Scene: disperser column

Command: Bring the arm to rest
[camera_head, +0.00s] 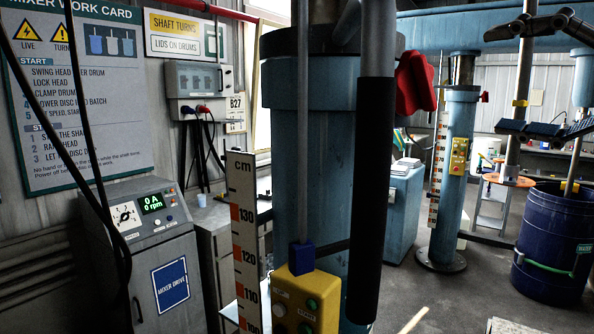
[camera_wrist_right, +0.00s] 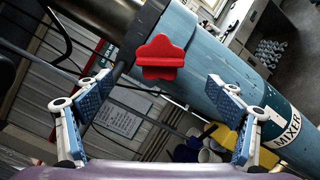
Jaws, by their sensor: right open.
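My right gripper (camera_head: 520,82) is at the upper right of the head view, with its dark fingers and blue pads spread apart. In the right wrist view the gripper (camera_wrist_right: 160,78) is open, with nothing between its pads. A red star-shaped knob (camera_wrist_right: 160,58) on the blue column (camera_wrist_right: 197,48) shows beyond the fingertips. It looks apart from the pads. A red knob (camera_head: 416,80) also shows beside the near blue column (camera_head: 312,150) in the head view. My left gripper is not in view.
A yellow button box (camera_head: 306,300) and a cm scale (camera_head: 244,230) stand by the near column. A black-sleeved bar (camera_head: 374,200) hangs in front. A grey control cabinet (camera_head: 150,265) is at left. A dark blue drum (camera_head: 548,250) stands at right. Floor shows between column and drum.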

